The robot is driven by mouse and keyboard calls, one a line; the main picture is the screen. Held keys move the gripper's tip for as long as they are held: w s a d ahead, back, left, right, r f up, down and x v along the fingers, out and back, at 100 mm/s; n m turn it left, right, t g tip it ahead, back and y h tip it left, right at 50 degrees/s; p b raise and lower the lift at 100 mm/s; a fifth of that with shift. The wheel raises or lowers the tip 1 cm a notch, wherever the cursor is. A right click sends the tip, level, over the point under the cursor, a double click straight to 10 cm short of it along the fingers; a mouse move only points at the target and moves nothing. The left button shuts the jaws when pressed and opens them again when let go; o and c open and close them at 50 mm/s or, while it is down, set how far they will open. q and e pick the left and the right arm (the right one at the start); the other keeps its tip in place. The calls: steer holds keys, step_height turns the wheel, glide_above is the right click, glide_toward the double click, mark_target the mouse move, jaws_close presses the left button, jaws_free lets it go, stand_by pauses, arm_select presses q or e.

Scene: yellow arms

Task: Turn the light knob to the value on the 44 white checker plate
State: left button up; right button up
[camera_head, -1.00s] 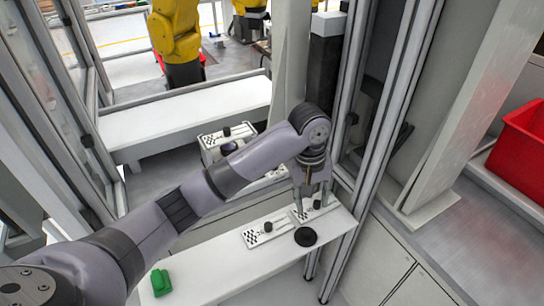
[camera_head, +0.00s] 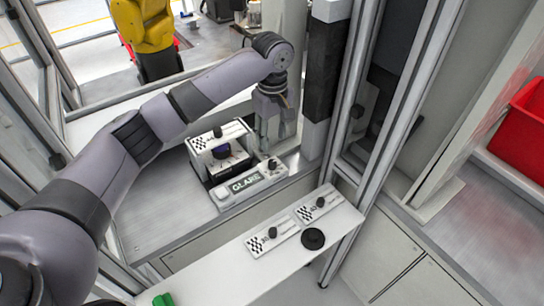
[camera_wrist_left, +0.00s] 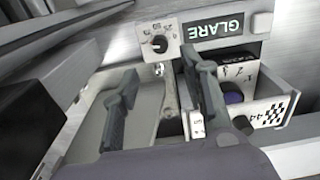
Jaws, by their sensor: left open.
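My left gripper (camera_head: 272,126) hangs beside the device box, to the right of its checker plate, with its fingers apart and empty. In the left wrist view the open fingers (camera_wrist_left: 160,70) are below the light knob (camera_wrist_left: 159,44), apart from it. The white checker plate marked 44 (camera_wrist_left: 271,112) is right of the fingers in the wrist view and on the box top in the head view (camera_head: 232,132). Its pointer value is unreadable. My right gripper is out of view.
The GLARE sign (camera_head: 245,183) fronts the device. Two other checker plates (camera_head: 262,246) (camera_head: 309,213) and a black disc (camera_head: 313,239) are on the front shelf (camera_head: 235,272). A metal post stands to the right.

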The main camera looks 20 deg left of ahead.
mark_target(272, 161)
arm_select(q)
step_height(272, 161, down, 6)
steer(key=shift+s+r+p, duration=0.1)
steer(key=shift+r+p, duration=0.1)
steer(key=shift+p, duration=0.1)
step_height(272, 161, down, 3)
steer(key=shift+f, duration=0.35)
steer(key=shift+c, duration=0.2)
jaws_close()
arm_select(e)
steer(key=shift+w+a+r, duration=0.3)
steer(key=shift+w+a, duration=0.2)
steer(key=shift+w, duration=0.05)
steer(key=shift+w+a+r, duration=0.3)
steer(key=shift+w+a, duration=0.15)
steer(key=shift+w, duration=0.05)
